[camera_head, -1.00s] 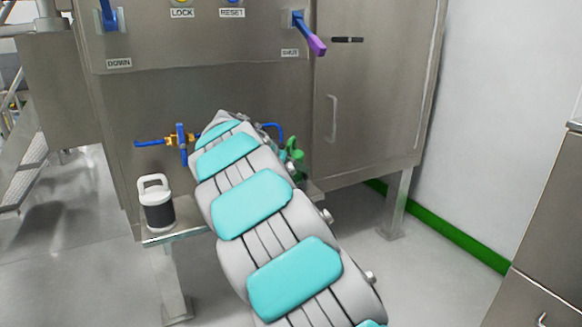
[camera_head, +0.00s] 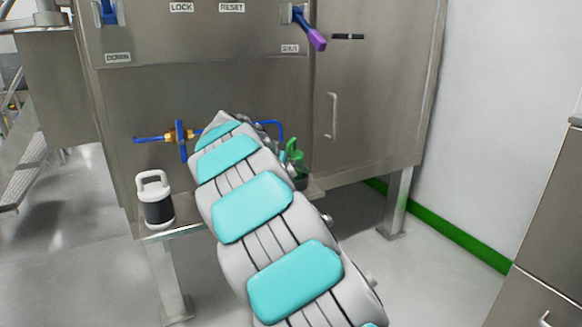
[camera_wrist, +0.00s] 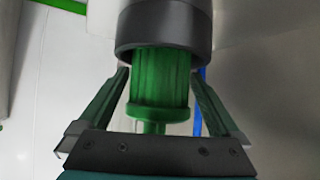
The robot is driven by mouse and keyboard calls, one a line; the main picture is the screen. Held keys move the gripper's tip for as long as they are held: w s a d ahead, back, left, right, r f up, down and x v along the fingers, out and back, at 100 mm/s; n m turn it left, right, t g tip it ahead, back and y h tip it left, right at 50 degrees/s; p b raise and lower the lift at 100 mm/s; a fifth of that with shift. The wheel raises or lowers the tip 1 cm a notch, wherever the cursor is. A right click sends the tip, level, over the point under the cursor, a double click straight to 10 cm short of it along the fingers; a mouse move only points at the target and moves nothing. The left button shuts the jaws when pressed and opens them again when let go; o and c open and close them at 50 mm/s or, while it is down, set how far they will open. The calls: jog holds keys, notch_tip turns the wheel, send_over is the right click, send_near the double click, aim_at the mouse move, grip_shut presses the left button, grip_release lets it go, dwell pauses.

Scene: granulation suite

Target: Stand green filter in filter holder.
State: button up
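In the head view a green filter (camera_head: 293,151) with a loop-like top shows just right of my arm's far end, partly hidden by it. In the wrist view a green ribbed body with a flange, which I take to be the filter (camera_wrist: 160,88), lies between the two fingers of my gripper (camera_wrist: 161,76). The fingers stand apart, with narrow gaps beside the body; I see no clear grip. The body's far end meets a dark grey ring (camera_wrist: 165,34) on a white round part. I cannot identify the filter holder.
A white canister (camera_head: 153,186) with a black band stands on the steel shelf (camera_head: 190,231) at left. Blue piping with a brass valve (camera_head: 179,135) runs along the cabinet. A purple-tipped lever (camera_head: 316,39) juts out above. Floor at right is open.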

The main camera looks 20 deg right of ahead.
jog(key=shift+r+p, duration=0.6)
jog(key=shift+p, duration=0.15)
jog(key=p+v, duration=0.1)
jog(key=v, duration=1.1)
